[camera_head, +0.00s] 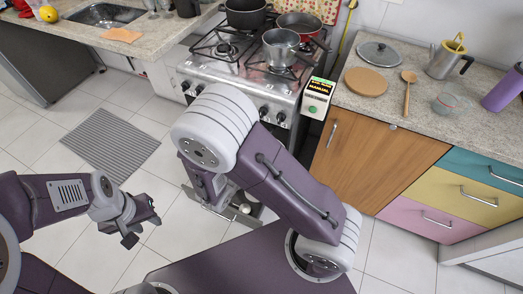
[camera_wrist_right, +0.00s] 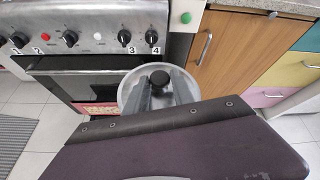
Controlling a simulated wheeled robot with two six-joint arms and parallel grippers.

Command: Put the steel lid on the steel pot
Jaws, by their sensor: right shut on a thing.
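The steel pot (camera_head: 281,48) stands on the front right burner of the stove, its top uncovered. My right gripper (camera_wrist_right: 161,82) is shut on the black knob of a round grey lid, which I take for the steel lid (camera_wrist_right: 127,92). In the right wrist view, the lid is in front of the stove's oven door, with its middle covered by the fingers. In the head view my right arm hides most of the gripper and lid. My left gripper (camera_head: 141,224) is open and empty above the floor at the left.
The stove (camera_head: 240,82) also holds a black pot (camera_head: 246,14) and a red pan (camera_head: 301,23). The right counter carries another lid (camera_head: 379,53), a round wooden board (camera_head: 366,82), a wooden spoon (camera_head: 407,95), a metal jug (camera_head: 444,60), a glass (camera_head: 447,103) and a purple bottle (camera_head: 503,91).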

